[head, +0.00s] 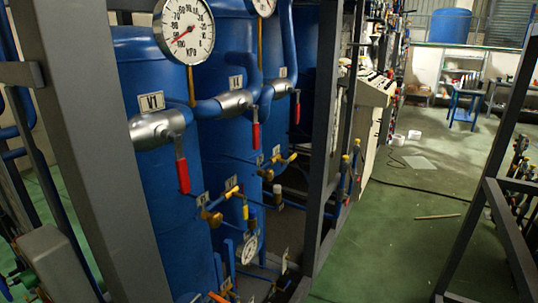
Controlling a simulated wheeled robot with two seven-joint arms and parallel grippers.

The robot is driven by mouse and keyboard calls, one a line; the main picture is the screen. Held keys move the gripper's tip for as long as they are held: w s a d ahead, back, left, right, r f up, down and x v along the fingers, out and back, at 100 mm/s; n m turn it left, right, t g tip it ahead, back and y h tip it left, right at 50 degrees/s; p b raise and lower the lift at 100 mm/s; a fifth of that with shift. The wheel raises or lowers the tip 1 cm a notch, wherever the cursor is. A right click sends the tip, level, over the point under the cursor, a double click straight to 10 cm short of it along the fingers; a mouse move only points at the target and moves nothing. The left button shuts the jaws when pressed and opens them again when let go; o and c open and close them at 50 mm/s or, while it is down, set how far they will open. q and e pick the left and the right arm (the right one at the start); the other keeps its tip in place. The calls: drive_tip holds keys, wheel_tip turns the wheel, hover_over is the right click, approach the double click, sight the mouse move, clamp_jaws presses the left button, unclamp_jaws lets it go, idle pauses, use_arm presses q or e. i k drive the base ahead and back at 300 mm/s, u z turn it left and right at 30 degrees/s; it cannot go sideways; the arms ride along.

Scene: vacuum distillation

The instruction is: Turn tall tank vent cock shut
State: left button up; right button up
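Blue tanks (160,215) stand side by side behind a grey steel frame. A silver valve labelled V1 (155,130) has a red lever (183,177) hanging down. A second silver valve (236,102) behind it also has a hanging red lever (255,135), and a third red lever (297,113) hangs farther back. Below are small brass cocks: a near one (211,217) with a yellow handle slanting up to the right, and a farther one (268,174), also yellow-handled. I cannot tell which of these is the tall tank vent cock. Neither gripper is in view.
A grey upright post (95,150) stands close at the left and another post (325,140) right of the tanks. A round kPa gauge (184,30) sits at the top. Green floor (400,235) is open to the right, with another frame (490,185) at the right edge.

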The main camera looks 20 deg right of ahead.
sight(294, 156)
drive_tip(key=u, duration=0.15)
drive_tip(key=k, duration=0.6)
drive_tip(key=z, duration=0.85)
drive_tip(key=i, duration=0.55)
drive_tip(key=z, duration=0.05)
